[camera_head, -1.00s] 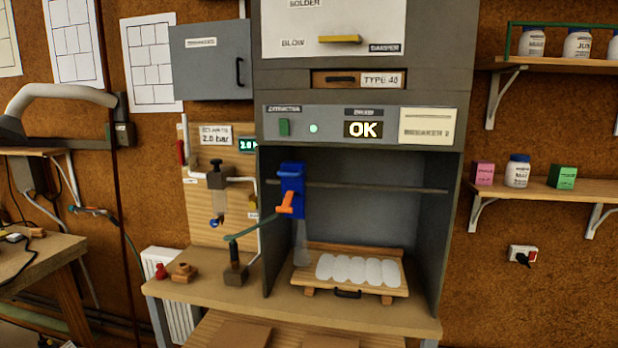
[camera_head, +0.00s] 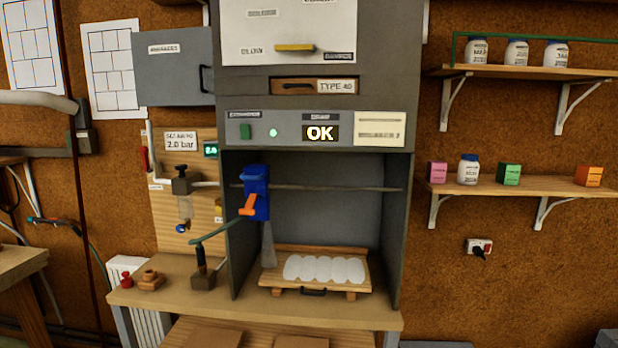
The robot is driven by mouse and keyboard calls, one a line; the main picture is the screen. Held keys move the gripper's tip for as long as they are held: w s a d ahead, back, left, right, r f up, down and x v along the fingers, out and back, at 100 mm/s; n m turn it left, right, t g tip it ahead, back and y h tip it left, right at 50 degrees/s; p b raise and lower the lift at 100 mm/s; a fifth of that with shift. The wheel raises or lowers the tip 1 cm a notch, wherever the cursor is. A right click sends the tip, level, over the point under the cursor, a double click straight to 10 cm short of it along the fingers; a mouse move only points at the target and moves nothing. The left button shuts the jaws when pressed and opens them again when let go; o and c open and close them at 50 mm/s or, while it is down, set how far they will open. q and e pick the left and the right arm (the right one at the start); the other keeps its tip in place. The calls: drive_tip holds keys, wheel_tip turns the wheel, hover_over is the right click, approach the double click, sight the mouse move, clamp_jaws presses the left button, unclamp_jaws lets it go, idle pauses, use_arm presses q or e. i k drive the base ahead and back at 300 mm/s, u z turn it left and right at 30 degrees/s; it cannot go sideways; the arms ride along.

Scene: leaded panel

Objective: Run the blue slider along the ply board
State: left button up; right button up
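A blue block (camera_head: 256,192) with an orange lever (camera_head: 248,205) on its front sits at the left end of a thin horizontal rail (camera_head: 330,188) inside the grey cabinet. A translucent grey cone (camera_head: 268,246) shows below it. A pale ply board (camera_head: 172,205) stands upright left of the cabinet, carrying a regulator (camera_head: 182,182) with a clear bowl. A small blue part (camera_head: 181,228) shows at the bowl's lower end, too small to make out. Neither gripper is in view.
A wooden tray (camera_head: 312,250) with several white pads stands on the bench (camera_head: 260,318) under the rail. Shelves with jars and small boxes hang right. The rail right of the blue block is clear.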

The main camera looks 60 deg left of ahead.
sight(256, 178)
drive_tip(key=u, duration=0.05)
drive_tip(key=i, duration=0.25)
drive_tip(key=u, duration=3.75)
